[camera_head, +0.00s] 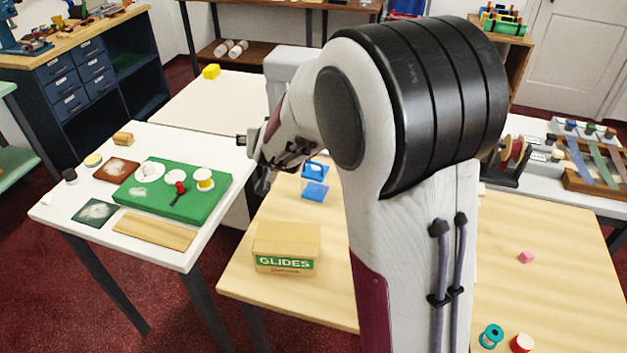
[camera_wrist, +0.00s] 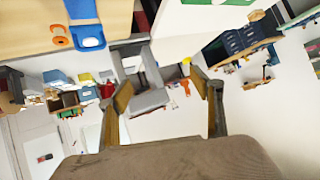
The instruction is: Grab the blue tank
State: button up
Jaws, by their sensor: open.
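A blue object that looks like the tank (camera_head: 315,189) stands on the wooden counter, just right of my gripper in the head view. Its upper part has a loop like a handle, and its lower part is a blue block. My arm stands close on its right. A blue shape, likely the same tank (camera_wrist: 90,42), shows at the top left of the wrist view, cut by the frame edge. My gripper (camera_wrist: 166,98) is open with nothing between its fingers. In the head view my gripper (camera_head: 264,178) is partly hidden by its own wrist, left of the tank and apart from it.
A GLIDES box (camera_head: 286,248) sits in front of the tank on the counter. A white table (camera_head: 60,205) with a green board (camera_head: 150,203) is at left. A pink cube (camera_head: 526,257), teal spool (camera_head: 491,335) and red spool (camera_head: 522,343) lie at right.

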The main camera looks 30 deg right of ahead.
aim_at(315, 169)
jog(key=w+d+f+m+h, duration=0.1)
jog(key=d+f+h, duration=0.1)
jog(key=d+f, duration=0.2)
jog(key=w+d+f+m+h, duration=0.1)
jog(key=w+d+f+h, duration=0.1)
jog(key=d+f, duration=0.3)
jog(key=w+d+f+m+g+h, duration=0.1)
jog(key=d+f+h, duration=0.1)
jog(key=d+f, duration=0.2)
jog(key=shift+w+d+f+h, duration=0.15)
jog(key=shift+d+f+h, duration=0.2)
jog(key=shift+f, duration=0.35)
jog(key=f, duration=0.1)
jog(key=f+m, duration=0.1)
jog(key=s+f+g+h, duration=0.1)
jog(key=shift+d+m, duration=0.3)
jog(key=shift+s+f, duration=0.25)
jog(key=shift+f, duration=0.25)
jog(key=shift+w, duration=0.1)
jog(key=shift+x, duration=2.4)
jog(key=shift+f, duration=0.1)
jog(key=shift+c, duration=0.3)
jog(key=c, duration=1.4)
